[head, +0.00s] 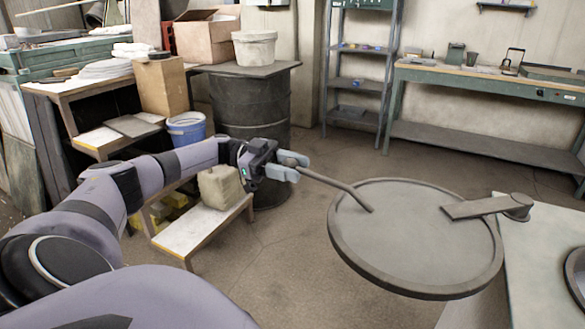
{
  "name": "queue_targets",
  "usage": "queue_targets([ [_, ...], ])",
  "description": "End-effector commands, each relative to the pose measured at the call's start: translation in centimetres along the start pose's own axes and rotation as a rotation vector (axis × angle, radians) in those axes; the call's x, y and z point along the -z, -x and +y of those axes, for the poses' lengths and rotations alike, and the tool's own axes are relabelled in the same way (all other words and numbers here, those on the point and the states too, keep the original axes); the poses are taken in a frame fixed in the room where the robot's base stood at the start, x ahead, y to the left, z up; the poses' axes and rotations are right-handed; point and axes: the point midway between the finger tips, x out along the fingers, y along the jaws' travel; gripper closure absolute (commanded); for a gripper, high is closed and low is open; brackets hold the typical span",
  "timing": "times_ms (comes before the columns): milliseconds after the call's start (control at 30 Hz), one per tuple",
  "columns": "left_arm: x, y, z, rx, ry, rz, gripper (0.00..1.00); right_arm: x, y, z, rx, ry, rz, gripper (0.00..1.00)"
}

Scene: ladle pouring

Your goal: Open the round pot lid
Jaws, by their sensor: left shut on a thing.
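The round pot lid (418,272) is a large grey disc with a raised dark rim, right of centre in the head view. A thin bent handle bar (335,184) runs from its top surface out to the left. A flat hinge arm (473,207) joins the lid's right side to a rounded pivot. My left gripper (291,168) is shut on the outer end of the handle bar, left of the lid. The pot below is hidden, and I cannot tell whether the lid is raised from it. My right gripper is not in view.
A pale green worktop (545,250) lies at the right, with part of another round rim (577,283) at the edge. A dark barrel (250,115), a blue bucket (187,130) and a low step bench (197,230) stand at left. Open floor lies behind the lid.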

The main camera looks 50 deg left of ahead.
Motion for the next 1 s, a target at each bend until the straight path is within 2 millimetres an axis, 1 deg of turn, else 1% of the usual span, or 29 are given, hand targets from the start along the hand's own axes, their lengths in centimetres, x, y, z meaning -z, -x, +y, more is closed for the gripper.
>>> queue_targets([
  [667, -0.03, -0.03, 0.03, -0.004, 0.002, 0.002, 1.0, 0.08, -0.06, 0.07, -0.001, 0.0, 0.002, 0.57],
  [700, -0.03, -0.03, 0.04, -0.004, 0.002, 0.002, 0.47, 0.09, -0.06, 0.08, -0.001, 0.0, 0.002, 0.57],
  [733, -0.03, -0.03, 0.03, -0.004, 0.002, 0.002, 0.38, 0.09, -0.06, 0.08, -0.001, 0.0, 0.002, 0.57],
  [767, -0.03, -0.02, 0.03, -0.004, 0.002, 0.002, 0.36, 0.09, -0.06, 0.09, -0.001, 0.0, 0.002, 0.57],
  [1000, -0.01, 0.03, 0.03, -0.003, 0.001, 0.001, 0.36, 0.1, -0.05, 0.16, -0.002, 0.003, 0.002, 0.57],
])
